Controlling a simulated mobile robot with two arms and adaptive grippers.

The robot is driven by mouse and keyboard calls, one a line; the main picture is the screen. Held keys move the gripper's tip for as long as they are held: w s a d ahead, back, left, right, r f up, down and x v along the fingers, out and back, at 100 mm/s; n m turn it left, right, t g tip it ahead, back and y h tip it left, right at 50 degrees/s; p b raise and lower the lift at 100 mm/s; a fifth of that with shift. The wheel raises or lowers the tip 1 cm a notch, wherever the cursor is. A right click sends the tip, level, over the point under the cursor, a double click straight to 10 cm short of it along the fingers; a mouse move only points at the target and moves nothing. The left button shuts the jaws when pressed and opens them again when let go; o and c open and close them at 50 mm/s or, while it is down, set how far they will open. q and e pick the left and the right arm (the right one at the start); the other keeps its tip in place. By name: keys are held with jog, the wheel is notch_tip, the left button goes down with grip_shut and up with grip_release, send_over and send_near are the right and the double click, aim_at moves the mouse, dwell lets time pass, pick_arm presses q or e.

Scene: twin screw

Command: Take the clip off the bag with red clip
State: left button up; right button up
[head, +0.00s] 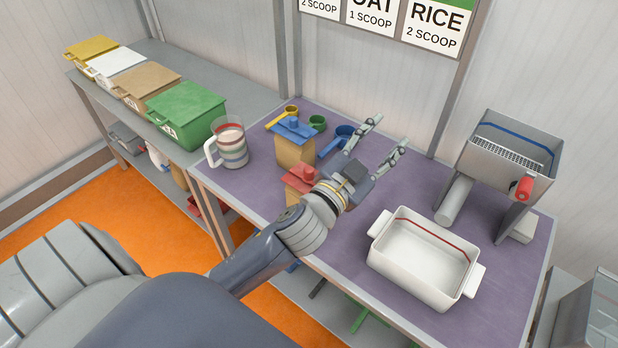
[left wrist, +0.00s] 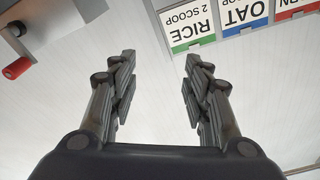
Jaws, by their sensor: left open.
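A brown bag with a red clip (head: 301,177) on its top stands on the purple table, partly hidden behind my left arm. A second brown bag (head: 291,152) with a blue clip (head: 294,128) stands just behind it. My left gripper (head: 391,131) is open and empty, raised above the table to the right of both bags. Its fingers point away from the bags, toward the back wall. In the left wrist view the two fingers (left wrist: 160,90) are spread, with only wall between them. Neither bag shows in the left wrist view. My right gripper is not in view.
A white dish (head: 418,255) and a metal hopper with a red handle (head: 510,150) stand on the right. A striped jug (head: 230,143) and scoops, one of them green (head: 317,122), are near the bags. Lidded bins, one green (head: 187,112), line the left bench.

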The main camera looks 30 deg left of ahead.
pick_arm(q)
jog(key=s+d+r+m+g+h, duration=0.1)
jog(key=d+r+m+g+h, duration=0.4)
jog(key=d+m+h, duration=0.4)
jog(key=s+d+r+m+g+h, duration=0.2)
jog(key=d+r+m+g+h, duration=0.2)
jog(key=d+m+h, duration=0.5)
jog(key=m+g+y, duration=0.4)
jog(key=g+y, duration=0.6)
jog(key=y, duration=1)
send_over(309, 169)
notch_tip(309, 169, down, 14)
jog(key=r, duration=0.1)
jog(key=shift+a+f, duration=0.15)
jog(key=shift+f, duration=0.2)
notch_tip(309, 169, down, 5)
jog(key=shift+r+p, duration=0.1)
jog(key=shift+p, duration=0.35)
jog(key=shift+f+p, duration=0.55)
jog(key=shift+f, duration=0.05)
notch_tip(309, 169, down, 3)
jog(key=shift+f+p, duration=0.2)
jog(key=shift+p, duration=0.7)
jog(key=shift+f, duration=0.45)
grip_shut()
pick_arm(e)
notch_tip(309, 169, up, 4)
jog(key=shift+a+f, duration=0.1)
